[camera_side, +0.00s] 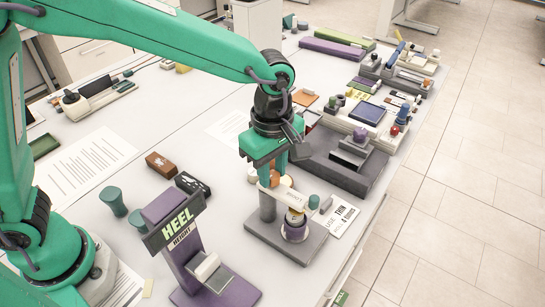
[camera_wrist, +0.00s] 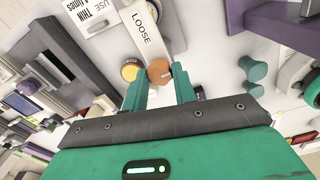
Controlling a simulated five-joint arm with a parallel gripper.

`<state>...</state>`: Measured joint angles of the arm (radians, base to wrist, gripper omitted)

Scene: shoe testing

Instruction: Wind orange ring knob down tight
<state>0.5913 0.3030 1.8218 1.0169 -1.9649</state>
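The orange ring knob (camera_wrist: 159,72) shows in the wrist view as a brownish-orange faceted disc at the end of a pale bar (camera_wrist: 146,32) marked LOOSE. My gripper (camera_wrist: 163,84) is open, its two green fingers apart, with the knob between and just beyond their tips. I cannot tell whether they touch it. In the side view, my gripper (camera_side: 275,168) points down over the left end of the pale bar on a grey stand (camera_side: 272,238). Its fingers partly hide the knob there. A yellow round piece (camera_wrist: 131,70) sits beside the knob.
A purple stand with a HEEL sign (camera_side: 176,229) stands front left. A dark grey and purple fixture (camera_side: 342,165) is close on the right. The table's right edge is near the stand.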

